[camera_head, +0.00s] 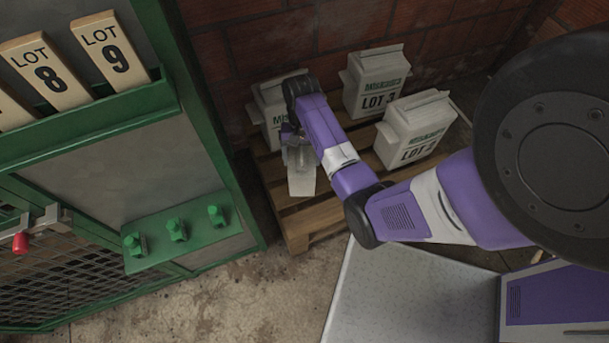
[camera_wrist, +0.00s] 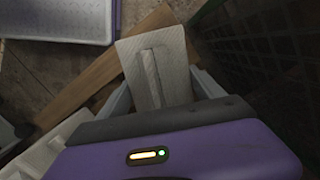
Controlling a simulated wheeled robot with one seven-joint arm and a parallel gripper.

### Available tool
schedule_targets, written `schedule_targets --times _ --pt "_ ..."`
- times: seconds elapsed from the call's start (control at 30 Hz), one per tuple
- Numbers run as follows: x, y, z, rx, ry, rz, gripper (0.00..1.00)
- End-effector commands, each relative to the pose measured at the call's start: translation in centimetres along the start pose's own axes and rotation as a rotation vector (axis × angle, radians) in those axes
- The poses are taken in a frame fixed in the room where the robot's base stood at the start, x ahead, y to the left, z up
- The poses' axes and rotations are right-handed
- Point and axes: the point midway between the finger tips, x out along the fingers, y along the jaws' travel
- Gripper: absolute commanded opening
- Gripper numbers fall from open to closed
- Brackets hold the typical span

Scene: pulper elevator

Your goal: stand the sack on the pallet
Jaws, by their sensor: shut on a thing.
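My gripper (camera_head: 299,148) is shut on a pale sack (camera_head: 302,181), at the front left of the wooden pallet (camera_head: 297,223). In the wrist view the sack (camera_wrist: 176,62) shows its pale top and raised fold between the two grey fingers. In the head view my wrist hides its upper part, and its lower part hangs below the fingers over the pallet boards. I cannot tell whether its base touches the boards. Three other sacks stand upright on the pallet: one behind my wrist (camera_head: 268,108), a LOT 3 sack (camera_head: 376,80) at the back, and another lot sack (camera_head: 416,128) at the right.
A green machine frame (camera_head: 216,150) with lot tags (camera_head: 111,50) and green knobs (camera_head: 177,230) stands left of the pallet. A brick wall (camera_head: 270,40) closes the back. A pale tray-like surface (camera_head: 400,295) lies in front. Bare floor (camera_head: 240,305) shows between machine and tray.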

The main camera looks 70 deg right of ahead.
Motion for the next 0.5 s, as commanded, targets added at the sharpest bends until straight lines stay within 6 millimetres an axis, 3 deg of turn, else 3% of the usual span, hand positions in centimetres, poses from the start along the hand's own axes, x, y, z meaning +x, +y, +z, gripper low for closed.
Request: schedule_targets --times 0.2,0.5 --pt "4.8 -0.1 -0.8 0.000 0.001 -0.001 0.04" --pt "7.2 -0.1 -1.2 -0.001 0.003 -0.002 0.04"
